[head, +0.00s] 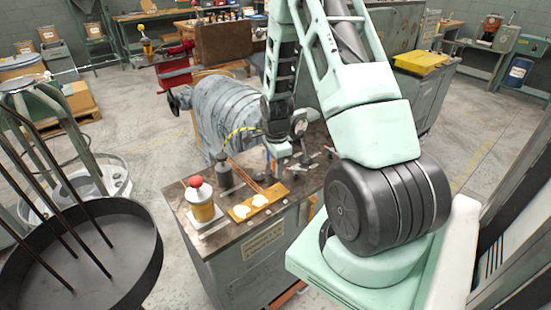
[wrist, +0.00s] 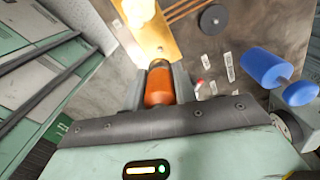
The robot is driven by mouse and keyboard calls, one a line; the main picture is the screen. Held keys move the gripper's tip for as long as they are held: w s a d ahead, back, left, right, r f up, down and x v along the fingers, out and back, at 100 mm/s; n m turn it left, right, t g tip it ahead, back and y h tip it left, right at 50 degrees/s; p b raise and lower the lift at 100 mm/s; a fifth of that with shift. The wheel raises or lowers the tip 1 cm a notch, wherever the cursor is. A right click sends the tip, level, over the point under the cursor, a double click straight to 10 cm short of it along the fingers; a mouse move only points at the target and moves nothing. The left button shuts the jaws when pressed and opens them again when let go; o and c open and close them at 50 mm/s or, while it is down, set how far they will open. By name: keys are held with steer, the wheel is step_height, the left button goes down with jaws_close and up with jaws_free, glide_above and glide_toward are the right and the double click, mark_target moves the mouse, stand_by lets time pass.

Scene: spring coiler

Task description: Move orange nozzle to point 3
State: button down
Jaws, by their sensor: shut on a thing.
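My gripper (wrist: 160,90) is shut on the orange nozzle (wrist: 159,84), which sits between the two grey fingers in the wrist view. In the head view my gripper (head: 279,160) is low over the far right part of the workbench top; the nozzle cannot be made out there. Several small white tags (wrist: 229,62) lie on the bench surface, right of the nozzle in the wrist view. Their writing is too small to read, so I cannot tell which marks point 3. Whether the nozzle touches the bench is unclear.
The workbench (head: 235,240) carries a yellow plate (head: 240,211) with pale pieces, a red-topped yellow container (head: 203,207) and a dark grey weight (head: 223,172). A blue cylinder (wrist: 262,68) is right of my gripper in the wrist view. A grey wrapped bulk (head: 215,110) stands behind the bench.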

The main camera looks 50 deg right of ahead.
steer(key=shift+f+b, duration=2.25)
steer(key=shift+f, duration=0.8)
steer(key=shift+f+b, duration=0.3)
steer(key=shift+f, duration=0.3)
steer(key=c, duration=1)
jaws_free()
steer(key=shift+c, duration=0.2)
steer(key=shift+r, duration=0.1)
step_height(320, 180, up, 17)
steer(key=shift+b, duration=0.45)
step_height(320, 180, up, 14)
steer(key=p, duration=1.3)
glide_above(276, 190)
steer(key=shift+d+f, duration=0.1)
steer(key=shift+f, duration=0.25)
